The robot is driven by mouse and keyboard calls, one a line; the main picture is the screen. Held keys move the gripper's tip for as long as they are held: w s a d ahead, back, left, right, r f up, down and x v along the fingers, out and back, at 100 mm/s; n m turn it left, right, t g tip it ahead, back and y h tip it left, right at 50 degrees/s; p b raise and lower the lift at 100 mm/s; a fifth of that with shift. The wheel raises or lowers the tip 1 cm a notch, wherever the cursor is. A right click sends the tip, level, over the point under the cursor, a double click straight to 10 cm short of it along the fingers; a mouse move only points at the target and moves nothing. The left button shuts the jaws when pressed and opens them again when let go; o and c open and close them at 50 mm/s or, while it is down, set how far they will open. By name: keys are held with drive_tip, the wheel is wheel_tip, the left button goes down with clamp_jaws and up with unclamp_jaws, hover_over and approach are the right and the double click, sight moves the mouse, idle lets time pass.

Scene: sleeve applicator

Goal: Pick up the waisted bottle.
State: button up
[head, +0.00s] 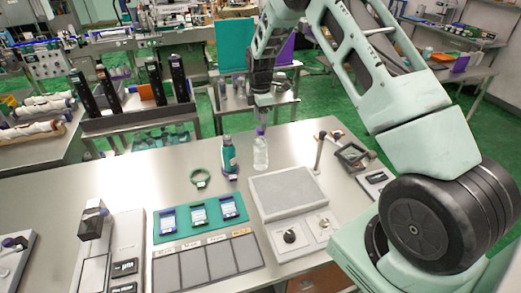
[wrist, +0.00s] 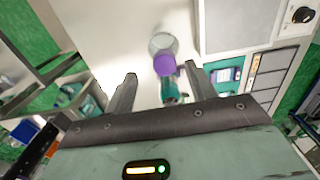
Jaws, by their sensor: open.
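A clear bottle (head: 260,154) with a purple cap stands upright near the table's far edge. In the wrist view its purple cap (wrist: 164,64) shows between and just beyond the fingertips, with the clear body (wrist: 162,43) partly behind it. A teal bottle (head: 229,155) with a dark cap stands to its left; part of it (wrist: 171,91) shows in the wrist view near one finger. I cannot tell for certain which has the waist. My gripper (head: 263,108) points down above the clear bottle. In the wrist view my gripper (wrist: 160,76) is open, fingers apart, holding nothing.
A green ring (head: 200,178) lies left of the bottles. A teal tray (head: 211,225) with labelled packs and a grey flat-topped machine (head: 287,192) stand nearer. A stand with an upright rod (head: 319,152) is at right.

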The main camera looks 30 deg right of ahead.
drive_tip(key=p, duration=0.3)
hover_over(261, 149)
drive_tip(key=w+d, duration=0.2)
drive_tip(key=w, duration=0.1)
drive_tip(key=shift+s+a+f, duration=0.15)
drive_tip(key=shift+f, duration=1)
drive_tip(key=shift+s+a+f, duration=0.1)
drive_tip(key=shift+f, duration=1.05)
clamp_jaws()
